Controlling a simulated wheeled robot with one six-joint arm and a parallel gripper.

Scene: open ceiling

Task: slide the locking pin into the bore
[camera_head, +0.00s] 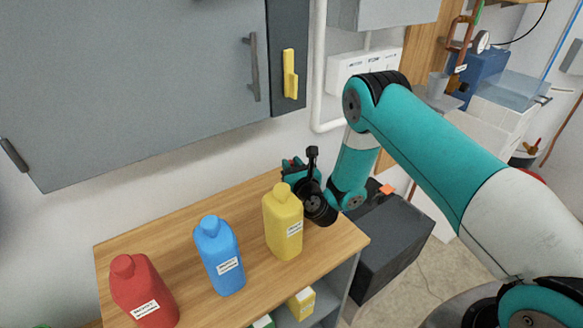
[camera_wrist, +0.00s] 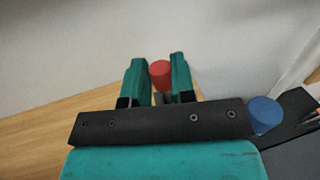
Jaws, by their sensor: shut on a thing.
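My gripper (camera_head: 292,168) is low over the right end of the wooden counter, behind the yellow bottle. In the wrist view its two teal fingers (camera_wrist: 157,80) are shut on a red round-ended piece (camera_wrist: 160,74), which looks like the locking pin's head. A small bit of red (camera_head: 296,162) shows at the fingers in the head view. The rest of the pin is hidden between the fingers. I cannot make out the bore in either view. A blue cylinder (camera_wrist: 264,113) shows right of the gripper in the wrist view; I cannot tell what it belongs to.
A yellow bottle (camera_head: 283,222) stands close in front of my gripper. A blue bottle (camera_head: 219,257) and a red bottle (camera_head: 143,292) stand farther left on the wooden counter (camera_head: 180,232). The wall is close behind. A grey cabinet (camera_head: 130,85) hangs above, and a dark box (camera_head: 395,240) stands right.

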